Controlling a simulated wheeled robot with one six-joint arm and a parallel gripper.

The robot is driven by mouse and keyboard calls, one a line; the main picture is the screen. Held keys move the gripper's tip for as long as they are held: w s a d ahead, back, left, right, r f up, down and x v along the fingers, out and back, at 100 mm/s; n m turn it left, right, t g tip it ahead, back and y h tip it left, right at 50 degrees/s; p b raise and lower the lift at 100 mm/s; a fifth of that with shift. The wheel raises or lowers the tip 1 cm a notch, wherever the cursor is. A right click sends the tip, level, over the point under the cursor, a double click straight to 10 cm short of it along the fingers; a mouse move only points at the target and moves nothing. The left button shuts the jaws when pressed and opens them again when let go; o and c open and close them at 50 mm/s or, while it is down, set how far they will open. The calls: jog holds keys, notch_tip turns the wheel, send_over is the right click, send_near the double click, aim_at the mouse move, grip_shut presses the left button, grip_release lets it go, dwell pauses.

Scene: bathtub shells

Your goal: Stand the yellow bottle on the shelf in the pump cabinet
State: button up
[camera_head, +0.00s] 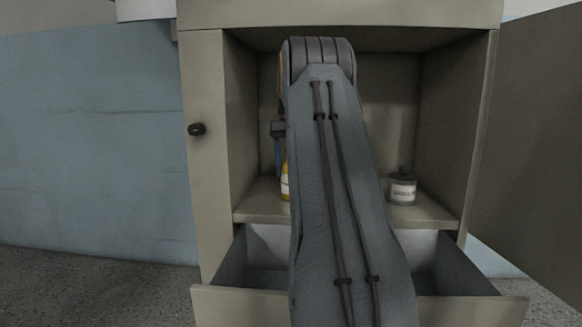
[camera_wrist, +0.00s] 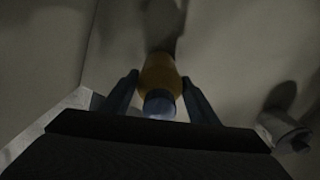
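The yellow bottle (camera_head: 285,182) shows as a narrow strip at the left of my arm in the head view, low in the pump cabinet and by the shelf (camera_head: 262,207). Most of it is hidden behind my arm. In the wrist view the bottle (camera_wrist: 158,73) is between the two fingers of my gripper (camera_wrist: 160,78), with its pale blue cap toward the camera. The fingers close on both sides of its body. The bottle looks upright and its base seems at shelf height; whether it bears on the shelf is hard to tell.
A white jar with a dark top (camera_head: 403,188) stands on the shelf right of my arm; it also shows in the wrist view (camera_wrist: 288,130). The cabinet door (camera_head: 530,150) is open at the right. An open drawer (camera_head: 240,305) juts out below the shelf.

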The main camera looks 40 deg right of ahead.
jog(key=shift+o, duration=1.2)
notch_tip(320, 180, up, 8)
jog(key=shift+f, duration=0.1)
